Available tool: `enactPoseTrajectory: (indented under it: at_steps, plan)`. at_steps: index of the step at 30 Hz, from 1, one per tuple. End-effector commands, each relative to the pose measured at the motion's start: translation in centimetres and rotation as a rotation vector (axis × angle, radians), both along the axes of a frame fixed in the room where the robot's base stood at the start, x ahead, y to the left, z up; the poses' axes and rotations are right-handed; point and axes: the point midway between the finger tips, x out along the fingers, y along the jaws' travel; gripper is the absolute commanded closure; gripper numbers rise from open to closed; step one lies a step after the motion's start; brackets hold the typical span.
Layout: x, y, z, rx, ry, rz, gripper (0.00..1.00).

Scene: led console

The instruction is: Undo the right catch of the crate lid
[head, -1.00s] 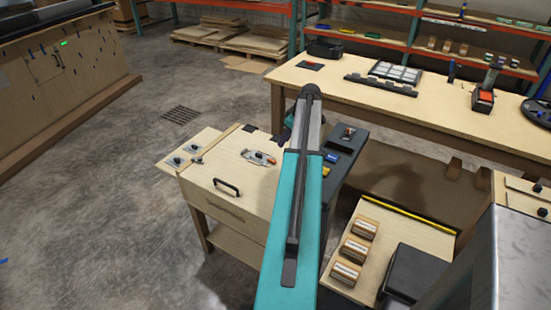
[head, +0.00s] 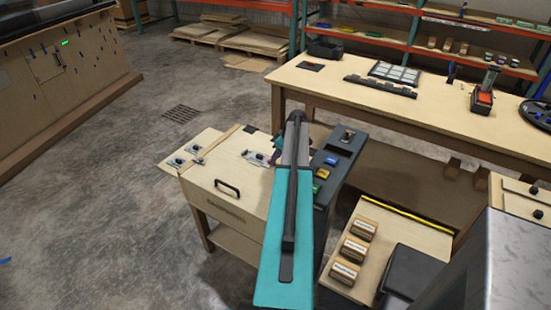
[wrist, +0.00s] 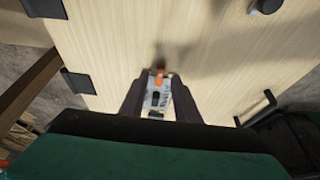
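The wooden crate (head: 235,208) has a pale lid with a black handle (head: 227,188) on its front. A metal catch with an orange tip (wrist: 157,92) lies on pale wood in the wrist view. In the head view a small metal catch (head: 256,158) shows on the right of the lid, partly hidden by my arm. My gripper (wrist: 162,92) is open, with its two dark fingers on either side of the orange-tipped catch. I cannot tell whether either finger touches it. In the head view my arm hides most of the gripper.
A dark panel with blue, yellow and green parts (head: 322,173) adjoins the crate's right side. A long workbench (head: 400,105) stands behind. Open floor (head: 100,220) lies to the left.

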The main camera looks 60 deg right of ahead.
Motion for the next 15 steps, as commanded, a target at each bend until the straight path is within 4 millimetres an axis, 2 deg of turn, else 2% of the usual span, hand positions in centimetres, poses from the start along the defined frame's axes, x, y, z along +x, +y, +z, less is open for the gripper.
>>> enactPoseTrajectory:
  at_steps: [6,15]
  plan:
    - [0.6,0.0,-1.4,0.001,0.000,0.000,0.71]
    - [0.7,0.0,-1.7,-0.001,0.000,-0.001,0.71]
